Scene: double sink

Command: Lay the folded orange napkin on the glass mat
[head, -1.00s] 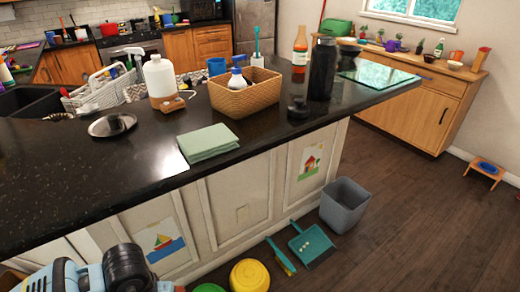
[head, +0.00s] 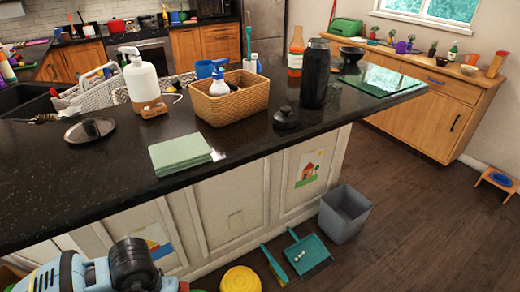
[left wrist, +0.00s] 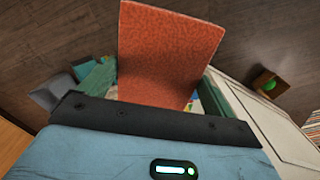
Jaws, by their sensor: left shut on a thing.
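The orange napkin (left wrist: 168,50) shows in the left wrist view as a flat, textured orange sheet standing out from my left gripper (left wrist: 155,97). The gripper is shut on its near edge; the dark wrist edge hides the grip itself. In the head view the napkin and the gripper's fingers are not visible; only part of my left arm shows at the lower left. The glass mat (head: 378,81) is a green, shiny sheet lying flat near the right end of the dark counter, with its top bare. My right gripper is in neither view.
On the dark counter (head: 60,190), a black bottle (head: 315,75) and a black lid (head: 286,118) stand left of the mat. A wicker basket (head: 228,103) and a folded green cloth (head: 180,153) are further left. A grey bin (head: 344,214) and teal dustpan (head: 308,254) are on the floor.

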